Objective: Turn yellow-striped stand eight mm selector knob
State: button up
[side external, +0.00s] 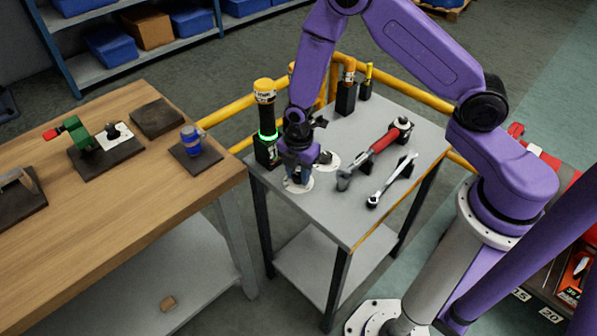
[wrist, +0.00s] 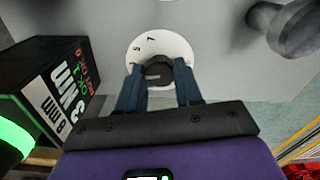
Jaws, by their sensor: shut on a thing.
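My gripper (side external: 298,178) points straight down over a white round dial (side external: 292,187) at the near left corner of the grey table. In the wrist view my gripper's two blue fingers (wrist: 158,78) stand on either side of a dark round selector knob (wrist: 158,72). They are shut on it. The white dial plate (wrist: 150,47) shows around the knob, with a few black marks on its far part; its near part is hidden. A second white dial (side external: 334,160) with a dark knob (side external: 325,157) sits just right of my gripper in the side view.
A black stand (side external: 266,150) with a yellow-topped tool and green glowing ring stands close left; its lettered block (wrist: 45,85) shows in the wrist view. A red-handled wrench (side external: 375,150) and a spanner (side external: 390,180) lie right. Yellow rails (side external: 235,106) run behind.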

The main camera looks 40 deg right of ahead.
aim_at(299, 175)
jog(key=m, duration=0.4)
jog(key=shift+m, duration=2.2)
jog(key=o, duration=1)
jog(key=shift+o, duration=0.2)
notch_tip(299, 175, up, 17)
jog(key=shift+r, duration=0.2)
